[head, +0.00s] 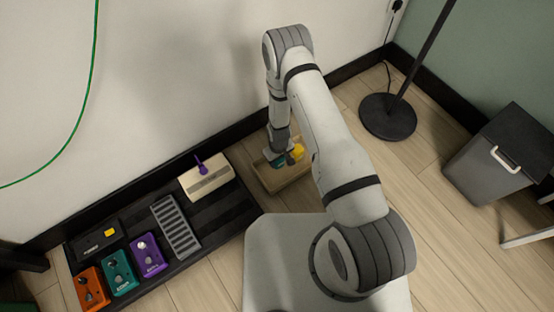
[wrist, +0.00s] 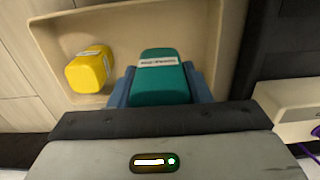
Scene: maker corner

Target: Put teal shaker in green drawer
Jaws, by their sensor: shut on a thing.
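The teal shaker (wrist: 162,85), with a white label, is between the blue fingers of my gripper (wrist: 160,95) in the wrist view. My gripper is shut on it, inside or just over a tan open tray (wrist: 203,22). In the head view, my gripper (head: 277,160) reaches down into the tray (head: 292,180) on the floor by the wall, and a bit of the teal shaker (head: 279,163) shows. Whether the shaker touches the tray bottom, I cannot tell. I cannot make out a green drawer; a dark green patch (head: 16,307) sits at the lower left corner.
A yellow labelled block (wrist: 88,72) is in the tray beside the shaker. A black pedalboard (head: 215,213) with several pedals lies to the left. A lamp base (head: 388,117) and a grey box with a white handle (head: 505,157) stand to the right. Floor between is clear.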

